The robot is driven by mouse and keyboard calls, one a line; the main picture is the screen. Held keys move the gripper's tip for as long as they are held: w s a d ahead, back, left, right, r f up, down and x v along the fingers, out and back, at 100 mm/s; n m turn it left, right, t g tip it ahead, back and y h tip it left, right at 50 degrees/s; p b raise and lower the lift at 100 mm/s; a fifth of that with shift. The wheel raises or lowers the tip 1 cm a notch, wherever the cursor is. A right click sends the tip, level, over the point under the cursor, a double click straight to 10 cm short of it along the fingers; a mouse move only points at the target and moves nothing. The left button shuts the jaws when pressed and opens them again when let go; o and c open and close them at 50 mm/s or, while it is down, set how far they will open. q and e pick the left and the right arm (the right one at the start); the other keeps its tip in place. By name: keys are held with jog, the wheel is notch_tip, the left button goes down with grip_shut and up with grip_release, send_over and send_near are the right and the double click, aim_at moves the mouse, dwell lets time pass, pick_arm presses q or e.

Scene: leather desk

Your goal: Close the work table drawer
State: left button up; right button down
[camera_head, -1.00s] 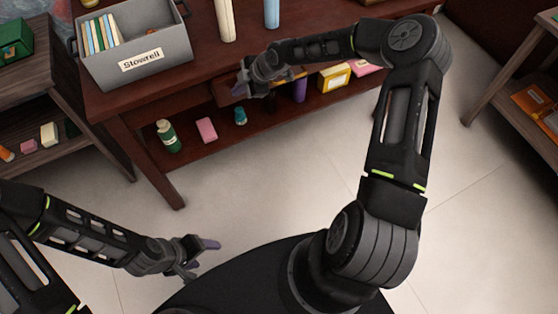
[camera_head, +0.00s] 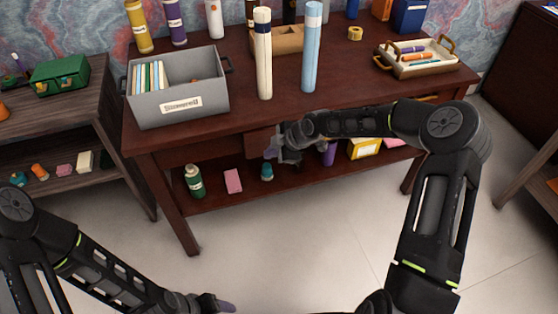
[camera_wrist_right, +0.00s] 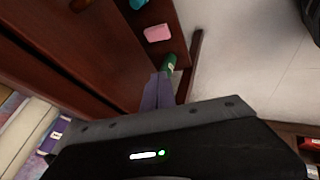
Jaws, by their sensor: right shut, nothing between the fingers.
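The work table (camera_head: 340,90) is dark red-brown wood. Its drawer front (camera_head: 259,144) shows under the tabletop edge, just left of my right gripper. My right forearm covers the rest, so how far the drawer stands out cannot be told. My right gripper (camera_head: 273,151) is shut and empty, at or very near the drawer front; contact is unclear. Its purple fingertips (camera_wrist_right: 157,92) are together in the right wrist view, beside dark wood. My left gripper (camera_head: 218,304) is low at the bottom edge of the head view, away from the table and partly cut off.
A grey bin (camera_head: 178,112), a white tube (camera_head: 264,60) and a blue tube (camera_head: 311,50) stand on the tabletop. A tray (camera_head: 420,62) is at right. The lower shelf holds a green bottle (camera_head: 194,181) and pink block (camera_head: 233,181). Floor in front is clear.

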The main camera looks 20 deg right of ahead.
pick_arm(q)
jog(key=shift+s, duration=0.15)
pick_arm(e)
jog(key=v, duration=1)
jog(key=shift+s, duration=0.15)
